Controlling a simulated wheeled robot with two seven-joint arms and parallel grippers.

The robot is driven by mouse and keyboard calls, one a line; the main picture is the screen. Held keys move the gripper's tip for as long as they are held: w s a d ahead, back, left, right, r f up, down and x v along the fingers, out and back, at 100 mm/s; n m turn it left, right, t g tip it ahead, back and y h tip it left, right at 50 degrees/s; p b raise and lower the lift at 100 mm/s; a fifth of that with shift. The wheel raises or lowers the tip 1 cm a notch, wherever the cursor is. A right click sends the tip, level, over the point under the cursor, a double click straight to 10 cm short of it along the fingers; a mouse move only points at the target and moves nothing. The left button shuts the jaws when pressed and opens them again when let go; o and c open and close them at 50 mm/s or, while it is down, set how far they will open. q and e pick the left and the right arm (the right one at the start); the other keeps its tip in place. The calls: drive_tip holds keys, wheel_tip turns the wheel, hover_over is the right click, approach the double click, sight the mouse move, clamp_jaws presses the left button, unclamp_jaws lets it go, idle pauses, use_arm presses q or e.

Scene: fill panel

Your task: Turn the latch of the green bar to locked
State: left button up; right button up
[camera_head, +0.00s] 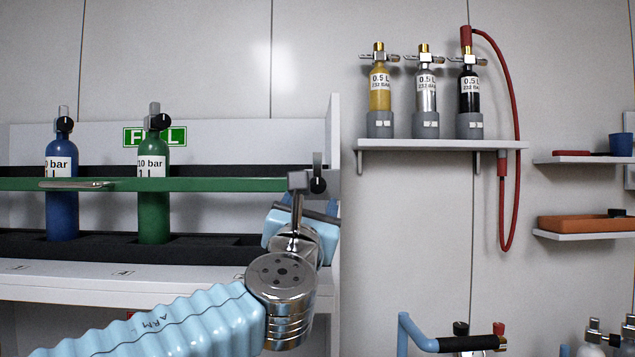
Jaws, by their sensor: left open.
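The green bar (200,185) runs level across the front of the fill panel, with a silver handle (75,185) on it at the left. At its right end is the grey latch block (299,181) with a dark knob (318,185) and a short upright lever (317,160). My left gripper (306,208) is open, just below the latch. Its wrist hides much of the jaws, and I cannot tell whether they touch the latch. My right gripper is not in view.
A blue cylinder (62,200) and a green cylinder (153,205) stand behind the bar. A wall shelf (440,144) holds three small cylinders, with a red hose (515,130) hanging beside them. A blue tube frame with a black grip (470,343) stands at the lower right.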

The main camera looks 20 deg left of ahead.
sight(317, 186)
use_arm(q)
drive_tip(key=p+x, duration=0.1)
drive_tip(key=x, duration=0.6)
drive_tip(key=shift+w+r+p, duration=0.1)
drive_tip(key=shift+w+p, duration=0.3)
drive_tip(key=c, duration=1)
drive_tip(key=shift+c, duration=0.2)
